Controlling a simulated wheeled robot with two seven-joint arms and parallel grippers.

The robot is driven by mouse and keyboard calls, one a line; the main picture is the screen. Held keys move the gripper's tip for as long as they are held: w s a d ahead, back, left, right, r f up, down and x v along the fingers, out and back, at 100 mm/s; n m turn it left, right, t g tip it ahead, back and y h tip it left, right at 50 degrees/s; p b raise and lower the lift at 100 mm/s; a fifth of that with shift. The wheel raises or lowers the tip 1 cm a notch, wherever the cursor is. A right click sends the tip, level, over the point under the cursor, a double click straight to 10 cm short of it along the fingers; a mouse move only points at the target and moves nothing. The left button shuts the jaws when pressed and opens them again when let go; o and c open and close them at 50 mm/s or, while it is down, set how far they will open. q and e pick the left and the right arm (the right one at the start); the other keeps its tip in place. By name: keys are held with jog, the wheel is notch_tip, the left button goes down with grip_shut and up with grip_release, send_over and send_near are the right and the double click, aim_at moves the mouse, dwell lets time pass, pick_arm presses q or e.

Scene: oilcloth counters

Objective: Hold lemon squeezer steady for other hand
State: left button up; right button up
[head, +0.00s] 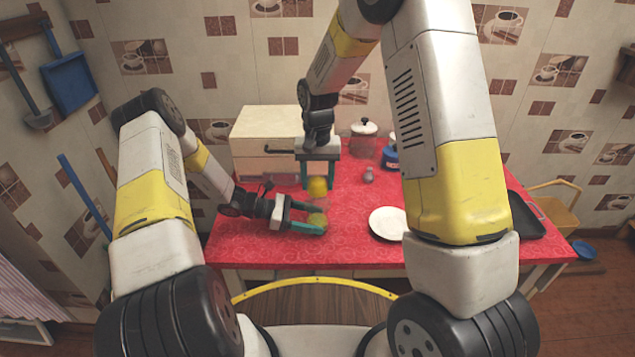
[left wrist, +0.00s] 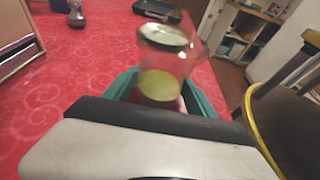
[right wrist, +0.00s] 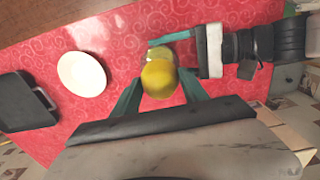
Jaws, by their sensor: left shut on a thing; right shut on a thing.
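The lemon squeezer (head: 317,219), see-through with yellow-green in its lower part, is between the teal fingers of my left gripper (head: 314,221). The left wrist view shows its clear upper part (left wrist: 168,40) upright between the fingers. My left gripper is shut on it; whether its base touches the counter is hard to tell. My right gripper (head: 318,176) points down from above, shut on a yellow lemon (head: 317,187). In the right wrist view the lemon (right wrist: 158,77) partly covers the squeezer (right wrist: 160,54).
A white plate (head: 388,223) lies on the red counter (head: 350,245) to the right, with a black tray (head: 525,215) beyond it. A cream box (head: 265,135), a glass jar (head: 363,138) and a small grey object (head: 368,175) stand behind. The counter's front edge is close.

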jog(key=shift+f, duration=0.2)
dwell(0.4)
jog(key=shift+f, duration=0.9)
jog(key=shift+r, duration=1)
jog(key=shift+r, duration=0.1)
jog(key=shift+r, duration=1.35)
